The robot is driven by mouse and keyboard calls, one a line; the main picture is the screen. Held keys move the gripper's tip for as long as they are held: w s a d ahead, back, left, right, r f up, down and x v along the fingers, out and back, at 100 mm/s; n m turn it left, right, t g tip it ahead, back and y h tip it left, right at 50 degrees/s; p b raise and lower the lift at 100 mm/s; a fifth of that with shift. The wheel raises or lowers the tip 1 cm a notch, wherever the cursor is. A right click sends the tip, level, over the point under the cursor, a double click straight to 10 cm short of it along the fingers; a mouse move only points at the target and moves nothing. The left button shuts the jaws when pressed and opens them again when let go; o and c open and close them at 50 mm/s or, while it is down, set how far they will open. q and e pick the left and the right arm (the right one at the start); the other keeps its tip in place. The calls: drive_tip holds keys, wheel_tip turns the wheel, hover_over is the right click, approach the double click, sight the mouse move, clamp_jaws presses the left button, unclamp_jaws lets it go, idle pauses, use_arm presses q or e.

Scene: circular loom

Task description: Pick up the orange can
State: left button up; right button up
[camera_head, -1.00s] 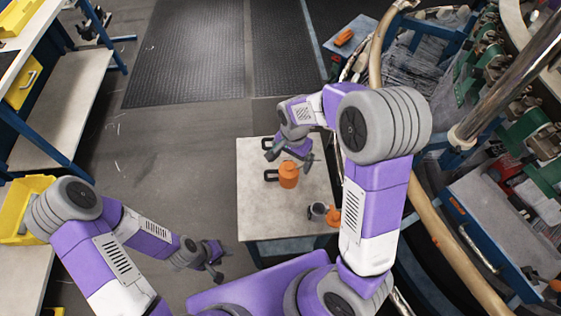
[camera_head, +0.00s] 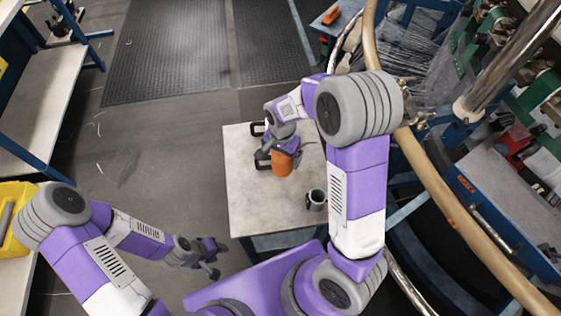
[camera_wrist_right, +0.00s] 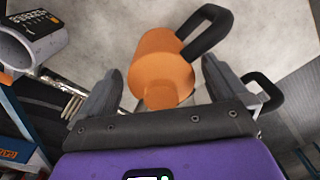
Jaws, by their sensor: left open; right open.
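The orange can (camera_head: 282,165) has a black handle and stands on a pale-topped table (camera_head: 250,200). In the right wrist view the can (camera_wrist_right: 158,55) lies between the two grey fingers, its black handle (camera_wrist_right: 207,32) pointing up and right. My right gripper (camera_wrist_right: 160,72) is open around the can, with a gap visible beside the left finger. In the head view my right gripper (camera_head: 283,147) covers the can's upper part. My left gripper (camera_head: 212,263) is open and empty, away from the table at lower left.
A grey mug (camera_head: 316,200) stands on the table to the can's right, near the table's edge. Another black handle (camera_wrist_right: 264,90) shows right of the gripper in the wrist view. A curved tan rail (camera_head: 440,180) runs along the right. The table's front left is clear.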

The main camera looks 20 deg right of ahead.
sight(282, 160)
wheel_tip(282, 160, down, 3)
drive_tip(key=shift+b, duration=0.4)
drive_tip(key=shift+r, duration=0.1)
drive_tip(key=shift+c, duration=0.3)
drive_tip(key=c, duration=1.1)
wheel_tip(282, 160, up, 10)
drive_tip(key=p, duration=0.4)
